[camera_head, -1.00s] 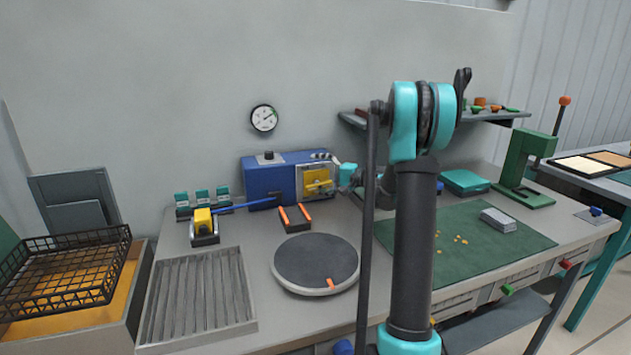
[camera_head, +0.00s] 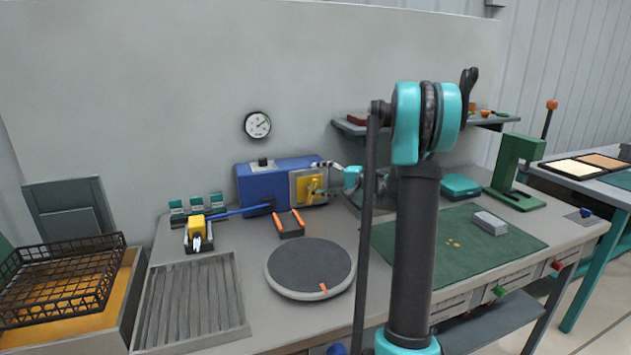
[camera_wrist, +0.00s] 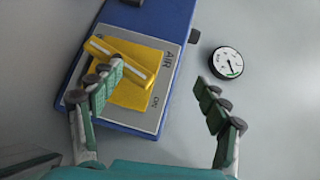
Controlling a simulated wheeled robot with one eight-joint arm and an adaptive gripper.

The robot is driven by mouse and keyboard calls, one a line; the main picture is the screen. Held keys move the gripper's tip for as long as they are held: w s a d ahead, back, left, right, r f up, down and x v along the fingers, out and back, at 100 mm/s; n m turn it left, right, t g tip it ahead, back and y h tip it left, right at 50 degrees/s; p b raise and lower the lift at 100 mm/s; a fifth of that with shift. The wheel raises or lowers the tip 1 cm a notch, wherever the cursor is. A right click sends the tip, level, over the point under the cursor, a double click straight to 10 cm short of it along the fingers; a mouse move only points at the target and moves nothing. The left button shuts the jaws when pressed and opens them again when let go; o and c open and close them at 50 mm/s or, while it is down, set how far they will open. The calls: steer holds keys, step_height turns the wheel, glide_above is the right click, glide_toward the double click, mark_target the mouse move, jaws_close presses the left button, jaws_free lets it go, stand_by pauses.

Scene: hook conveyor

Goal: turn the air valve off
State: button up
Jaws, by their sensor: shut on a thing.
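The air valve is a yellow handle on a yellow square boss (camera_wrist: 130,95), set on a grey plate marked AIR and ON. It is on the front of a blue box (camera_head: 262,187), and the yellow valve (camera_head: 311,188) looks small in the head view. In the wrist view its bar (camera_wrist: 137,68) slants from upper left to lower right. In the head view my gripper (camera_head: 330,190) is at the valve's right side.
A round gauge (camera_head: 257,125) hangs on the wall and also shows beside my right finger in the wrist view (camera_wrist: 227,62). A round turntable (camera_head: 310,291), a ribbed tray (camera_head: 192,300) and a green mat (camera_head: 490,243) lie on the bench. A shelf (camera_head: 350,126) is behind my arm.

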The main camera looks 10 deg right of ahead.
steer(key=shift+s+d+r, duration=0.15)
steer(key=c, duration=0.3)
steer(key=f+v, duration=0.1)
steer(key=v, duration=1.5)
steer(key=shift+s+d, duration=0.2)
stand_by(0.7)
steer(key=n+g+h, duration=0.5)
steer(key=n+h, duration=0.3)
steer(key=h, duration=0.4)
glide_toward(313, 185)
steer(key=shift+h, duration=0.3)
steer(key=x, duration=1.2)
steer(key=shift+a+f, duration=0.15)
steer(key=shift+a, duration=0.05)
steer(key=shift+c, duration=0.2)
jaws_close()
